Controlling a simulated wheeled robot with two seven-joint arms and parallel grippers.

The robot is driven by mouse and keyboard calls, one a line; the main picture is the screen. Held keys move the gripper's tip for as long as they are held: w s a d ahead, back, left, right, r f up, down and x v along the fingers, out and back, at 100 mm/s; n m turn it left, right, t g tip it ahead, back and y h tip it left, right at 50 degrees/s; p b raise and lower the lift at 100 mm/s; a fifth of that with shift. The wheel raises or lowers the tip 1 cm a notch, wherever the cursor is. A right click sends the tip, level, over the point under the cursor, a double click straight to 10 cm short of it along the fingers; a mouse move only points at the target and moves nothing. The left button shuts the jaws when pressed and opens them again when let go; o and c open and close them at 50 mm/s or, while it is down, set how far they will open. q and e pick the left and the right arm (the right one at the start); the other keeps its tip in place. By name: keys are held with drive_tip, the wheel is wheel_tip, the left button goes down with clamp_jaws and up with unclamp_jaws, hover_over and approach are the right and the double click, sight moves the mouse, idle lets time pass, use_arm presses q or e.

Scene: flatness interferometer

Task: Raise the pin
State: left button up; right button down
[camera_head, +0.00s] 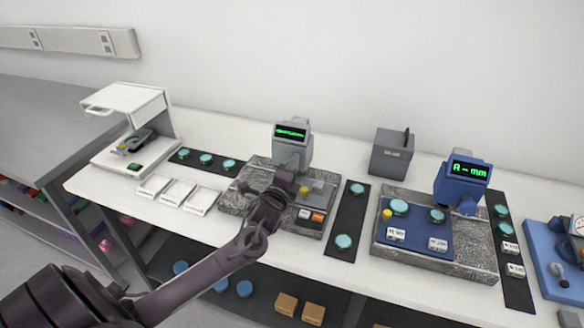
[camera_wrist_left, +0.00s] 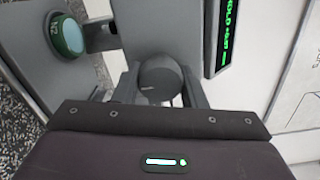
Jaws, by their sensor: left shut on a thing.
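My left gripper (camera_head: 284,182) is in front of the grey instrument (camera_head: 292,150) with the green-lit display, over its speckled stone base (camera_head: 235,197). In the left wrist view its two fingers (camera_wrist_left: 160,88) are shut on a dark, round-ended knob (camera_wrist_left: 157,74). I cannot tell from these frames whether this knob is the pin. The arm and gripper hide the knob and the middle of the base in the head view. A green disc with a marking (camera_wrist_left: 68,35) shows to the left of the fingers. My right gripper is not in view.
A blue instrument (camera_head: 462,182) stands on another stone base to the right. A dark strip with teal discs (camera_head: 347,215) lies between the bases. White trays (camera_head: 173,191) lie to the left. A grey box (camera_head: 391,155) stands behind. The white housing (camera_head: 128,105) is at the far left.

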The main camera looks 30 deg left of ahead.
use_arm(q)
drive_tip(key=shift+f+m, duration=0.1)
drive_tip(key=shift+m, duration=0.3)
drive_tip(key=o, duration=1)
drive_tip(key=shift+c, duration=0.2)
drive_tip(key=b+v, duration=0.2)
drive_tip(key=v, duration=0.5)
drive_tip(key=shift+s, duration=0.4)
drive_tip(key=shift+d, duration=0.1)
